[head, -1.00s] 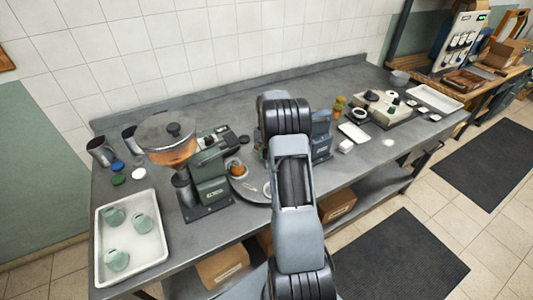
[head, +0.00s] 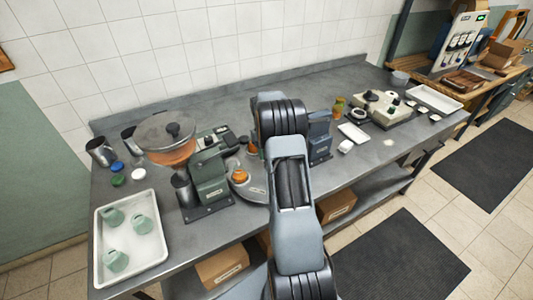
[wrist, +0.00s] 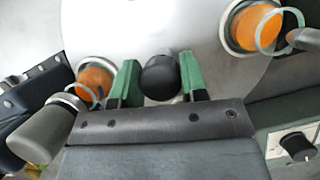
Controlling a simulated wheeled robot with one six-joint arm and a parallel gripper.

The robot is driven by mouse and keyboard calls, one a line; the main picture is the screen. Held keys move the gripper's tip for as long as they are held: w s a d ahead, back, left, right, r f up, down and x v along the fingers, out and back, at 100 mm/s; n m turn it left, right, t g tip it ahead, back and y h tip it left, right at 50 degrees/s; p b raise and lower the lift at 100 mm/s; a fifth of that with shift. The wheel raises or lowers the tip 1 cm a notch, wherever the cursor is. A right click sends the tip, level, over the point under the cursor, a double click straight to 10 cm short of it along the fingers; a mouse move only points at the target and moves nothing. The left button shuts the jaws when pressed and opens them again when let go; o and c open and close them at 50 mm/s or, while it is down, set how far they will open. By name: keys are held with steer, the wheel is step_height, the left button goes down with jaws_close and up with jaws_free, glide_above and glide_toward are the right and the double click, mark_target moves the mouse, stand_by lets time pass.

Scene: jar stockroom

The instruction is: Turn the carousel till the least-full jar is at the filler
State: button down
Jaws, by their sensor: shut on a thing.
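The grey carousel disc (wrist: 190,35) fills the upper part of the wrist view. My gripper (wrist: 160,85) has its green fingers either side of the black knob (wrist: 160,76) and is shut on it. One jar with orange contents (wrist: 95,80) is left of the fingers; another jar (wrist: 256,28) is at the upper right. Their fill levels are hard to compare. In the head view, the carousel (head: 257,194) shows beside the filler (head: 210,180), with an orange-topped jar (head: 239,177) near its front left. My arm hides the gripper and much of the carousel there.
A hopper (head: 170,135) with orange contents rises at the filler's left. A white tray (head: 103,270) with several pale green jars stands at the front left. A blue-grey device (head: 320,135) stands right of my arm.

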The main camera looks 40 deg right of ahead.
steer(key=shift+w+r, duration=0.1)
stand_by(0.3)
steer(key=c, duration=0.7)
jaws_free()
steer(key=shift+o, duration=0.2)
steer(key=v, duration=1.3)
steer(key=shift+r+b, duration=0.3)
steer(key=shift+d, duration=0.1)
